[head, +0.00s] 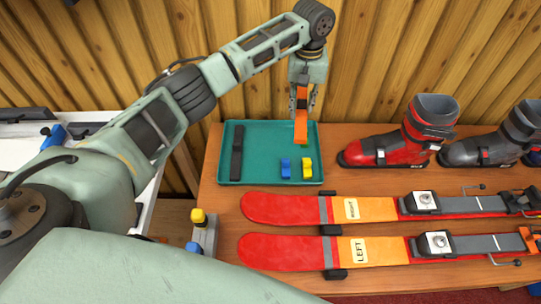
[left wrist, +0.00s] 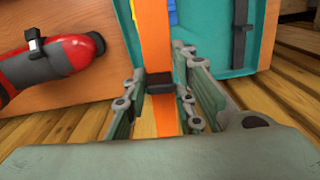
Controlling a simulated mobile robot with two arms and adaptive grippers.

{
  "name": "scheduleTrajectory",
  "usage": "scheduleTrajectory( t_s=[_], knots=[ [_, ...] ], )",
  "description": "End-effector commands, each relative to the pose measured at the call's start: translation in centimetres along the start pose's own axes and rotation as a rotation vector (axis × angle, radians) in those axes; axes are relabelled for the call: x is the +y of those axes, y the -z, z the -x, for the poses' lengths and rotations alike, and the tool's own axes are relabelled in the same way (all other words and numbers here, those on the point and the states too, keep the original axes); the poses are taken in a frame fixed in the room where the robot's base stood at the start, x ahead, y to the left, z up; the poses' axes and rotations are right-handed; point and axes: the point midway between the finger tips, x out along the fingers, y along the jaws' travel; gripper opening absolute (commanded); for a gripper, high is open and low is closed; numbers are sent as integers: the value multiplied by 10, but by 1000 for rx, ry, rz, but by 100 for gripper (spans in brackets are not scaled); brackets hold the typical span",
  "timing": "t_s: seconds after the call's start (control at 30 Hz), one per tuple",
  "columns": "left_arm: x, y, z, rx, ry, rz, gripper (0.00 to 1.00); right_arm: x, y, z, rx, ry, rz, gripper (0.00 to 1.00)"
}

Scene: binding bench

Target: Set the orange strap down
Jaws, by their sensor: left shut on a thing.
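My left gripper (head: 302,108) is shut on the orange strap (head: 300,128), which hangs down from its fingers. In the head view the strap appears over the back right part of the teal tray (head: 268,127); I cannot tell whether its lower end touches the tray. In the left wrist view the strap (left wrist: 152,30) runs between the fingers, with a dark block (left wrist: 161,84) on it, and the tray (left wrist: 262,40) shows beyond. A black strap (head: 237,155) lies in the tray's left part. My right gripper is out of view.
A blue piece (head: 285,168) and a yellow piece (head: 307,168) stand in the tray. Two red-and-orange skis (head: 285,208) (head: 290,252) lie in front, a red boot (head: 395,148) and a grey boot (head: 485,150) to the right. The tray's middle is clear.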

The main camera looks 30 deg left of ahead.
Motion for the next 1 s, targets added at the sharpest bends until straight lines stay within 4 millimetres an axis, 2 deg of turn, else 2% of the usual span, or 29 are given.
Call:
scheduleTrajectory(
  t_s=[0.03, 0.3, 0.47, 0.67, 0.83, 1.0],
  knots=[
    [1, 7, -16, -5, -1, 19, 0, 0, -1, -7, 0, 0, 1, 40],
    [-6, 28, -80, -3, 3, 78, 0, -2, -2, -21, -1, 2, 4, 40],
    [-16, 28, -96, 1, 4, 88, 0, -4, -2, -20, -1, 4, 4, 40],
    [-55, 16, -121, 1, 7, 89, 0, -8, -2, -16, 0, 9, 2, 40],
    [-92, 6, -146, 2, 6, 90, 0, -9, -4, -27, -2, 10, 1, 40],
    [-114, -1, -160, 2, 4, 87, 0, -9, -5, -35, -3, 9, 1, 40]
  ],
)
